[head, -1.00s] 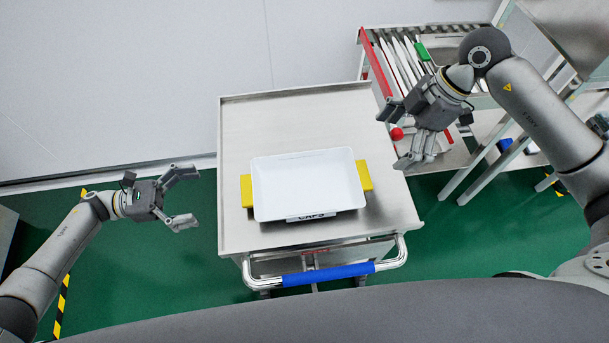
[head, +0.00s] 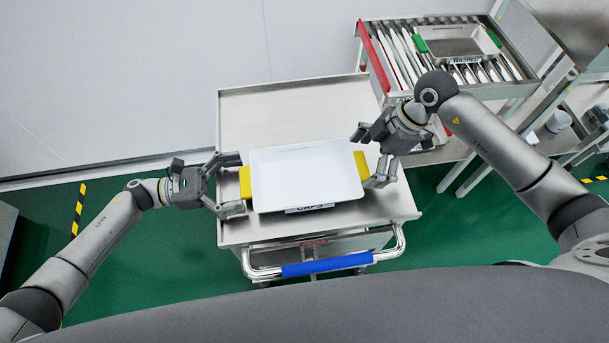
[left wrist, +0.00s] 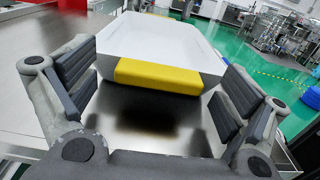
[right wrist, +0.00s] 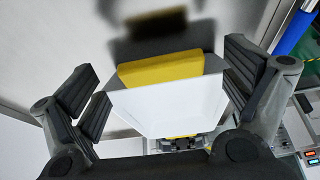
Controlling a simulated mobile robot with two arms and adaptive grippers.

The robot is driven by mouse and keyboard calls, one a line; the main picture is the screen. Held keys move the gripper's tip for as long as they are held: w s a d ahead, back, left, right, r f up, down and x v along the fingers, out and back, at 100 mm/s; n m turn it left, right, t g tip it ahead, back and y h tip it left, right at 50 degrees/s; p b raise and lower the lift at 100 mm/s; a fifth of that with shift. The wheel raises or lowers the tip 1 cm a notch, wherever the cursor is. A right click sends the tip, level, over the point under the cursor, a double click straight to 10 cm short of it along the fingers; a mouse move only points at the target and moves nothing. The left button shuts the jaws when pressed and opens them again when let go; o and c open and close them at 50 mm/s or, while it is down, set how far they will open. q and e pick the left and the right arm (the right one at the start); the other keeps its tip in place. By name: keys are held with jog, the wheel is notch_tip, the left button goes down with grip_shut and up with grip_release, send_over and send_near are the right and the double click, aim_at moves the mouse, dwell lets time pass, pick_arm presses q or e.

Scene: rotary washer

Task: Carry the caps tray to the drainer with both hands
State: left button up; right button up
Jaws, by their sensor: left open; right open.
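The white caps tray (head: 305,176), labelled CAPS on its front, sits on the steel cart top (head: 270,112). It has a yellow handle at each end. My left gripper (head: 240,184) is open around the left yellow handle (head: 245,182); in the left wrist view that handle (left wrist: 158,77) lies between the fingers, ahead of the tips. My right gripper (head: 364,158) is open at the right yellow handle (head: 361,165); in the right wrist view a yellow handle (right wrist: 160,70) shows between the spread fingers. No finger clearly touches the tray. The drainer is probably the slatted rack (head: 400,55) at back right.
A steel tray with green handles (head: 460,42) stands on that rack. A red bar (head: 374,57) runs along the rack's left edge, beside the cart. The cart's blue push handle (head: 327,264) is at the front. The rear cart top is clear.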

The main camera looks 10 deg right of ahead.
pick_arm(q)
jog(key=shift+d, duration=0.15)
pick_arm(e)
jog(key=shift+a+f, duration=0.1)
pick_arm(q)
jog(key=c, duration=1.2)
pick_arm(e)
jog(key=shift+s, duration=0.1)
jog(key=c, duration=1.2)
pick_arm(q)
jog(key=shift+c, duration=0.2)
